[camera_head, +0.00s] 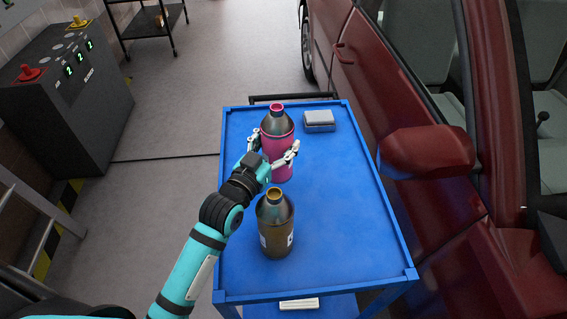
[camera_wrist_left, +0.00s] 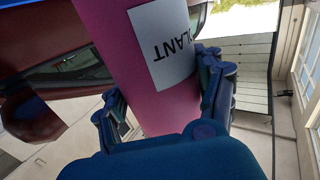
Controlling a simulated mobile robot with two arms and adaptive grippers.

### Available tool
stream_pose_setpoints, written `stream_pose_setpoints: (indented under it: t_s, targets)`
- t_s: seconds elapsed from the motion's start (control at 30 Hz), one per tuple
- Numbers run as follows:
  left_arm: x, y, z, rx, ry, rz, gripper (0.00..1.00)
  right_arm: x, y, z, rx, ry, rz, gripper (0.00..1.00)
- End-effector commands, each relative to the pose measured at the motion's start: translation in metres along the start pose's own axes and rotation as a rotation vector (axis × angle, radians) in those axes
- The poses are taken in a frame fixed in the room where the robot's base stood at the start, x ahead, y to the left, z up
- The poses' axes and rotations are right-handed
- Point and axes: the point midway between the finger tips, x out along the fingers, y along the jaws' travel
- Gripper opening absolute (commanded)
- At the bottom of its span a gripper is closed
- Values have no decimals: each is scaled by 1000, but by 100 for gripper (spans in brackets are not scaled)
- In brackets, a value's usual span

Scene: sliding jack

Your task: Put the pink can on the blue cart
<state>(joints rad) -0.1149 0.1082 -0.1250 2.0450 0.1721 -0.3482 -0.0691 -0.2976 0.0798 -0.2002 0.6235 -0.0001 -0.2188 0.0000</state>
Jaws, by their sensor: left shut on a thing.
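The pink can (camera_head: 279,166), a bottle shape with a dark shoulder and pink cap, is upright over the far left part of the blue cart (camera_head: 340,240). My left gripper (camera_head: 274,148) is shut on it, with a finger on each side. I cannot tell whether its base touches the cart top. In the left wrist view the pink can (camera_wrist_left: 150,70) fills the middle between the fingers, with a white label. My right gripper is not in view.
A brown can (camera_head: 274,228) stands on the cart's near left, close to my left arm. A grey box (camera_head: 319,121) lies at the far right. A red car (camera_head: 430,200) with a protruding mirror (camera_head: 428,150) stands close on the right.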

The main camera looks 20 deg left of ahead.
Motion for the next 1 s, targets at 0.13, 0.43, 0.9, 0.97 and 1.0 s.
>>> stream_pose_setpoints:
  t_s: [0.13,0.43,0.9,0.97,1.0]
  targets:
    - [0,0,15,0,4,0,11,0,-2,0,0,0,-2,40]
    - [0,0,51,1,4,1,11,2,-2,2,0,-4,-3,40]
    - [0,0,57,1,1,1,76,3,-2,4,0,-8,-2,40]
    - [0,0,57,1,1,1,80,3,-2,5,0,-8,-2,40]
    - [0,0,57,1,1,0,80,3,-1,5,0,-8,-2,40]
